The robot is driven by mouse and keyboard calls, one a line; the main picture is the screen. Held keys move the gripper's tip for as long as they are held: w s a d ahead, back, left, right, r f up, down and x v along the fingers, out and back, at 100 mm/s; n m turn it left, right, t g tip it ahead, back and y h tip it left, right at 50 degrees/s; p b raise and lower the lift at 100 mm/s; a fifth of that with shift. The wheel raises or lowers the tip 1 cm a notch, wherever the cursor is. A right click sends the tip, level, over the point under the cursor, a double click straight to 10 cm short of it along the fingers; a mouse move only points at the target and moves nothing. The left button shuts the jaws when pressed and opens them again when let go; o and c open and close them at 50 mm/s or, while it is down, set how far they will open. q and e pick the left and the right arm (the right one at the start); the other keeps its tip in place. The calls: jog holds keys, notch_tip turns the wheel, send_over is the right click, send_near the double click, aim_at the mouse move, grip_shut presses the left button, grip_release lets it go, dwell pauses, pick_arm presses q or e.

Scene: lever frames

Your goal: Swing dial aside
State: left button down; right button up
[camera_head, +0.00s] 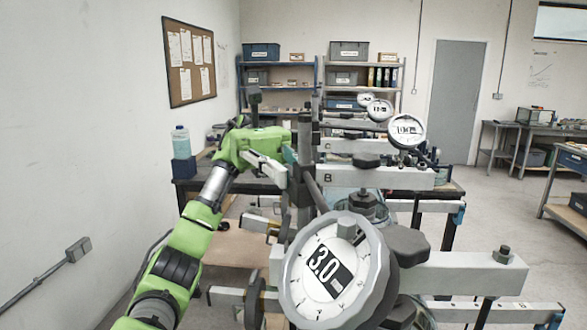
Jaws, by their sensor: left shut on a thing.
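A large round dial (325,272) reading 3.0, with a grey ribbed rim, faces me at the bottom centre. A dark rod (314,190) runs up from behind it toward my left gripper (289,158). A smaller dial (406,131) reading 100 stands on the beam marked C or just behind it. Two more dials (379,110) are farther back. My left gripper is above and left of the large dial, beside the dark upright. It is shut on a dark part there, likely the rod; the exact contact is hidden. My right gripper is out of view.
Grey beams (375,177) marked B and C cross the lever frames behind the large dial. A dark knob (408,242) sits right of it. A bottle (181,142) stands left of my arm. Shelves (278,75) line the back wall.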

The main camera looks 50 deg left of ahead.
aim_at(290, 169)
pick_arm(q)
jog(key=c, duration=1.9)
grip_release()
jog(key=shift+r, duration=5.05)
